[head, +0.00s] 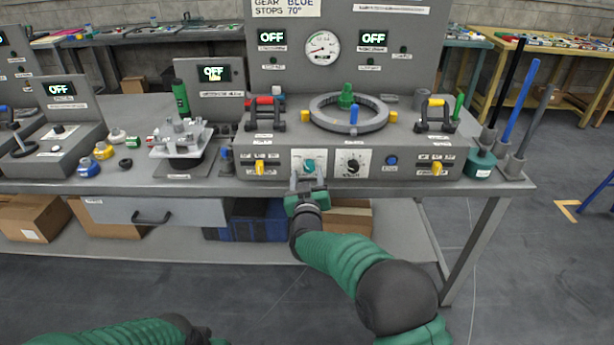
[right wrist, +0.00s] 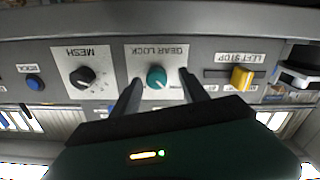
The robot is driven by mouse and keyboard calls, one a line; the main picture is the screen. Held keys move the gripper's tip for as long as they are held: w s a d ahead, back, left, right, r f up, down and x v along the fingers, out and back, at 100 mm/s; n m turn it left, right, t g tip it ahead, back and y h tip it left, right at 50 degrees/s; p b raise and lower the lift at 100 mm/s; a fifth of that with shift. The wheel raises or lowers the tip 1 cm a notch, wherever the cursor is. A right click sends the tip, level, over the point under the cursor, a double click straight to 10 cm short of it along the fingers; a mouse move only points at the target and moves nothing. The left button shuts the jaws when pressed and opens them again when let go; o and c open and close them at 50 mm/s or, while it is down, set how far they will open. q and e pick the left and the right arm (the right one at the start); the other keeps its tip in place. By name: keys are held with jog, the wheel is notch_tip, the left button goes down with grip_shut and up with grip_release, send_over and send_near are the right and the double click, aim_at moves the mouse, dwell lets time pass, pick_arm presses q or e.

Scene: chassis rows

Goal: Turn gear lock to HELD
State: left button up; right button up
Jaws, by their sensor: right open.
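The gear lock is a teal knob (head: 309,166) on a white plate in the front panel of the grey console. In the right wrist view, which is upside down, the teal knob (right wrist: 156,78) sits under the words GEAR LOCK. My right gripper (head: 307,180) is open in front of the panel. In the right wrist view its two fingers (right wrist: 160,80) stand on either side of the knob, with a gap on each side; contact does not show. The knob's pointer setting is too small to read. Only part of my left arm shows, at the bottom left of the head view.
A black MESH knob (head: 352,165) and a blue button (head: 391,160) lie right of the gear lock. A yellow LEFT STOP slider (head: 260,168) is on its left. A grey ring (head: 335,122) lies on the console top. A drawer handle (head: 152,217) juts out below left.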

jog(key=shift+w+d, duration=0.3)
jog(key=shift+w, duration=0.2)
jog(key=shift+w+d+r, duration=0.1)
jog(key=shift+w+d, duration=0.05)
jog(key=shift+c, duration=0.4)
jog(key=shift+a, duration=0.3)
jog(key=c, duration=0.5)
jog(key=shift+d, duration=0.15)
grip_shut()
pick_arm(q)
jog(key=shift+d, duration=0.25)
